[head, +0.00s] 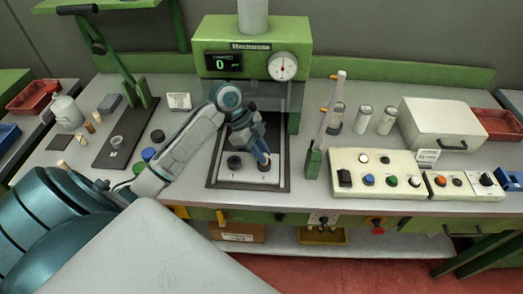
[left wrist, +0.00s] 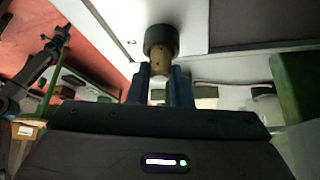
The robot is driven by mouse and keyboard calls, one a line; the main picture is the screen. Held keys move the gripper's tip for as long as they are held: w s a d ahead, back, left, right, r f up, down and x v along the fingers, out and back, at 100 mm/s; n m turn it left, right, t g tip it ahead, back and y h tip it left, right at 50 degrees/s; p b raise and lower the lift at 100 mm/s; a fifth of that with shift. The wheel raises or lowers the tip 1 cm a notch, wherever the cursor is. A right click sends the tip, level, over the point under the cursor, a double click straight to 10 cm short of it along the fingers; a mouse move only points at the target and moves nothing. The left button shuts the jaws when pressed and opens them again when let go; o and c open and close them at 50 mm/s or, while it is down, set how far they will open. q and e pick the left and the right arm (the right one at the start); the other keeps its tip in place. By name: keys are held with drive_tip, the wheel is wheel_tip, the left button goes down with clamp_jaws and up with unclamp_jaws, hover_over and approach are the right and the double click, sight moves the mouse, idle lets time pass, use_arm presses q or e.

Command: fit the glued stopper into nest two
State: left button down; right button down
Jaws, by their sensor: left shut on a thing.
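My left gripper (head: 263,152) is over the press plate (head: 214,184) and shut on a tan cork stopper (head: 265,157). In the left wrist view the cork (left wrist: 158,72) stands between the fingers, its far end at the mouth of a dark round nest (left wrist: 161,41). I cannot tell how far it is inside. In the head view this nest (head: 264,166) is the right one of two; the other dark nest (head: 234,162) is to its left. Any glue is not discernible. What seems to be my right arm shows at the left of the wrist view, its jaws unclear.
The green press (head: 215,35) with its gauge stands behind the plate. A green post (head: 313,160) stands close to the right. The control panel (head: 378,185) and white jars (head: 364,119) are farther right. Loose corks (head: 90,128) and a dark hand-lever base (head: 115,152) are left.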

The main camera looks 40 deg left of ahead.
use_arm(q)
drive_tip(key=shift+f, duration=0.25)
drive_tip(key=c, duration=1.2)
unclamp_jaws()
drive_tip(key=shift+c, duration=0.2)
drive_tip(key=shift+r, duration=0.1)
drive_tip(key=b+v, duration=0.2)
drive_tip(key=v, duration=0.8)
drive_tip(key=shift+a+r, duration=0.2)
drive_tip(key=shift+r, duration=0.05)
drive_tip(key=shift+s, duration=0.15)
